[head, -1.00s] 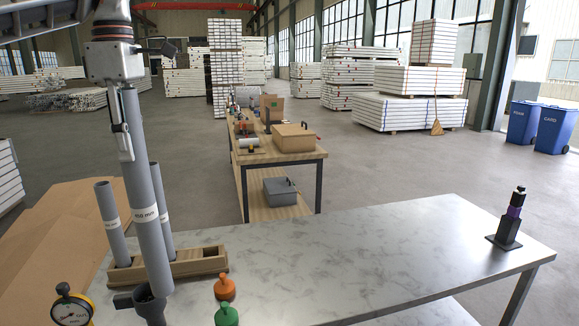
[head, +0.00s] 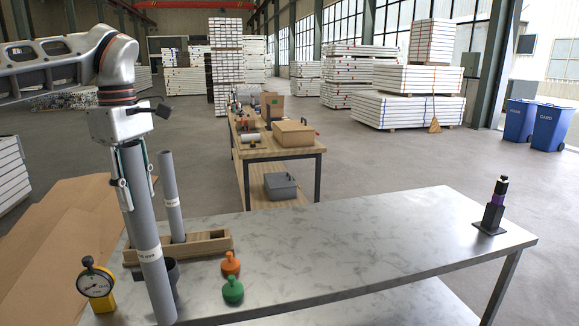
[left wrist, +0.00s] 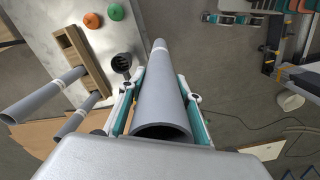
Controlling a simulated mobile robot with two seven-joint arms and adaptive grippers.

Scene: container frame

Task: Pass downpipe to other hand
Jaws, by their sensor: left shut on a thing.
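My left gripper (head: 138,178) is shut on a grey downpipe (head: 147,230) with a white label. The pipe hangs nearly upright, its lower end in front of the steel table's near edge. In the left wrist view, the downpipe (left wrist: 162,95) runs away from me between the teal-padded fingers, its open end nearest the camera. A dark round socket (head: 172,268) is partly hidden behind the pipe; in the left wrist view the socket (left wrist: 121,63) stands beside it. My right gripper (left wrist: 235,18) seems to show small at that view's top right; its opening is unclear.
A wooden rack (head: 208,243) holds other grey pipes; two show in the left wrist view. A dial gauge (head: 96,285), an orange knob piece (head: 230,264) and a green one (head: 233,290) are on the steel table (head: 360,240). A black-and-purple device (head: 493,210) stands right. The table's middle is clear.

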